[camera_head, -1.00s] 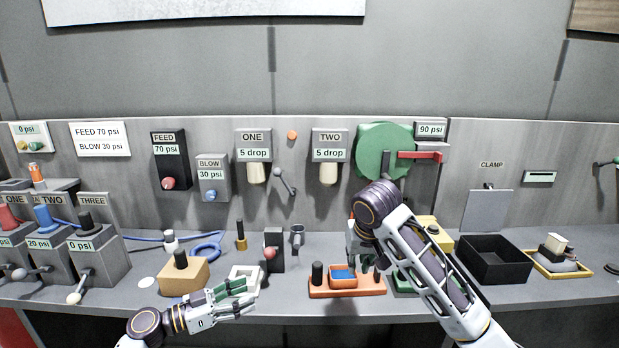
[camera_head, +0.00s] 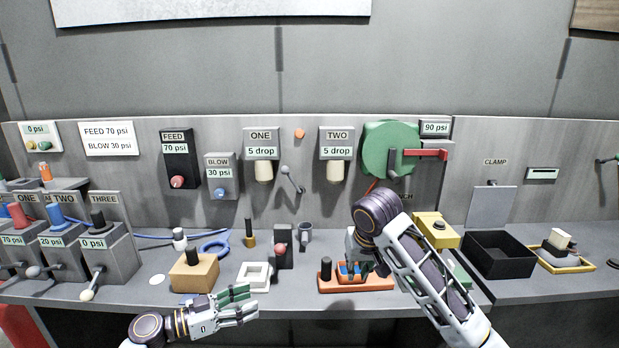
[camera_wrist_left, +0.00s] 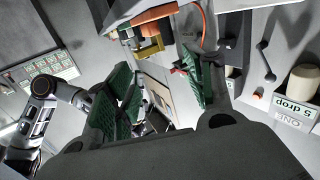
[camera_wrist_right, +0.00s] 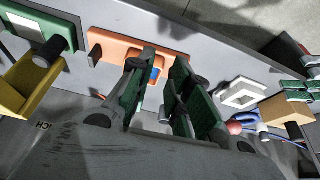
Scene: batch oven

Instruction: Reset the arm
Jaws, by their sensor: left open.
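My left gripper (camera_head: 238,305) is low at the front left of the bench, its green fingers spread and empty. In the left wrist view its fingers (camera_wrist_left: 160,85) stand wide apart. My right gripper (camera_head: 354,270) is down at the orange fixture (camera_head: 375,285), over the small orange box with a blue inside (camera_head: 343,270). In the right wrist view its green fingers (camera_wrist_right: 163,62) are apart, with part of the box between the tips. Whether they press on it I cannot tell. My right forearm hides part of the bench behind it.
A tan block (camera_head: 195,277) and a white square frame (camera_head: 257,276) lie near my left gripper. A yellow box (camera_head: 436,230) and a black bin (camera_head: 499,256) stand at the right. A green disc with a red handle (camera_head: 388,150) is on the back panel.

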